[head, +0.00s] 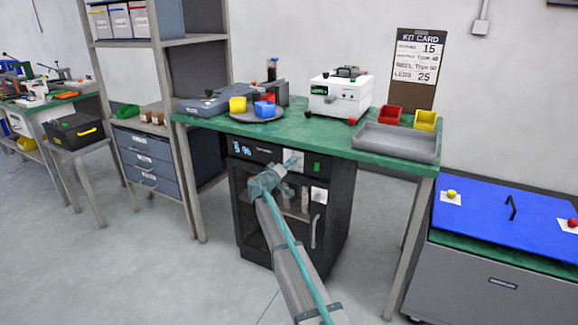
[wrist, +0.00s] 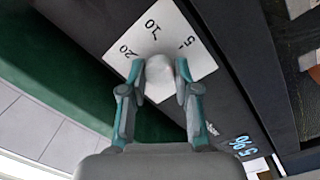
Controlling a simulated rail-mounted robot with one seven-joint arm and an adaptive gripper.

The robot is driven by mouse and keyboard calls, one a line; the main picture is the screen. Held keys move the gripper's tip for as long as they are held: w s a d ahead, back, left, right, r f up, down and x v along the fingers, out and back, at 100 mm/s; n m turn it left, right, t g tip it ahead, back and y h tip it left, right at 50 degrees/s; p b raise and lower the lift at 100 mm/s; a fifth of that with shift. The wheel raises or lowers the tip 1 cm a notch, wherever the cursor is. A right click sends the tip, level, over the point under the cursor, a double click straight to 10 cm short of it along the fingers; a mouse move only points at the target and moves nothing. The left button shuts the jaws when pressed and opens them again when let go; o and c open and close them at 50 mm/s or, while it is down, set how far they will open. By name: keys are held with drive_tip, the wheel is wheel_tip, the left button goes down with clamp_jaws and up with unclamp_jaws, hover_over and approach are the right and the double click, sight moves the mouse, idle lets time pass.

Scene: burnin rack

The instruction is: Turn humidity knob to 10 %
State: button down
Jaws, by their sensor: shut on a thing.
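The humidity knob (wrist: 160,86) is a pale round knob on a white dial plate (wrist: 203,62). The plate shows the marks 5, 10 and 20. My gripper (wrist: 160,72) is shut on the knob, one teal-grey finger on each side. I cannot make out a pointer on the knob. The display (wrist: 243,146) beside the dial reads 5 % in blue. In the head view the dial plate (head: 297,157) and the display (head: 240,148) are on the top panel of a dark cabinet (head: 255,225) under the bench; my gripper (head: 287,165) hides the knob.
The green bench top (head: 285,133) overhangs the cabinet. A white device (head: 338,97), a grey tray (head: 395,143) and small bins stand on it. A cabinet door handle (head: 314,231) is below the dial. A blue-topped chest (head: 515,215) stands at right. The floor in front is clear.

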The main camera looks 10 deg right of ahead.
drive_tip(key=n+p, duration=0.1)
drive_tip(key=n, duration=0.9)
drive_tip(key=shift+f+n+t, duration=0.1)
drive_tip(key=shift+n+t, duration=0.2)
drive_tip(key=shift+n, duration=0.1)
idle(0.3)
drive_tip(key=c, duration=0.8)
unclamp_jaws()
drive_tip(key=shift+c, duration=0.2)
drive_tip(key=shift+s, duration=0.1)
drive_tip(key=v, duration=1.2)
drive_tip(key=shift+f, duration=0.1)
